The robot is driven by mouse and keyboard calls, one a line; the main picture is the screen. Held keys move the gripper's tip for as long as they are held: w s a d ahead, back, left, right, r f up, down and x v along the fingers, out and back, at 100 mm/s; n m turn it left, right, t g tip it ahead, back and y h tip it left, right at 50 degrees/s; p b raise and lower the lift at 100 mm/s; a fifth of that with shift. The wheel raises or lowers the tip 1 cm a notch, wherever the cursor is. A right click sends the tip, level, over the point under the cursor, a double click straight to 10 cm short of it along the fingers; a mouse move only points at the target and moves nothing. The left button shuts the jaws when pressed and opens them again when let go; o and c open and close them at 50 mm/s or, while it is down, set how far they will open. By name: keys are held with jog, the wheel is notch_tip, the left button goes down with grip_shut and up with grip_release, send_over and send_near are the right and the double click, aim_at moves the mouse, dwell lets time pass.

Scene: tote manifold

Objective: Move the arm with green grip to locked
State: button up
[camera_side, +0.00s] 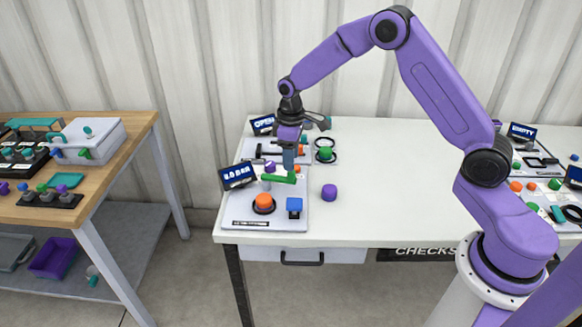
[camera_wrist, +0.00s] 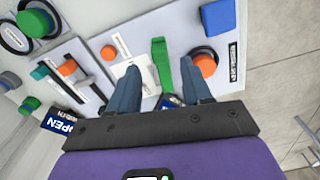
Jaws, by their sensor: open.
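The arm with the green grip shows in the side view as a green bar (camera_side: 278,178) on the front light panel (camera_side: 240,212). In the wrist view the green grip (camera_wrist: 161,64) is a long bar over a white plate. My gripper (camera_side: 289,164) is over the panel, pointing down, close to the bar's right end. In the wrist view my gripper (camera_wrist: 159,76) is open, with one finger on each side of the green grip and visible gaps to both. I cannot tell how deep the fingertips are. The display (camera_side: 238,175) beside the panel has lettering that I cannot read surely.
An orange knob (camera_side: 263,201) and a blue block (camera_side: 294,205) stand at the panel's front. A purple cylinder (camera_side: 329,192) is to the right. Behind is another panel with an OPEN display (camera_side: 262,124).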

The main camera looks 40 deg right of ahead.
jog(key=shift+f, duration=2.05)
grip_shut()
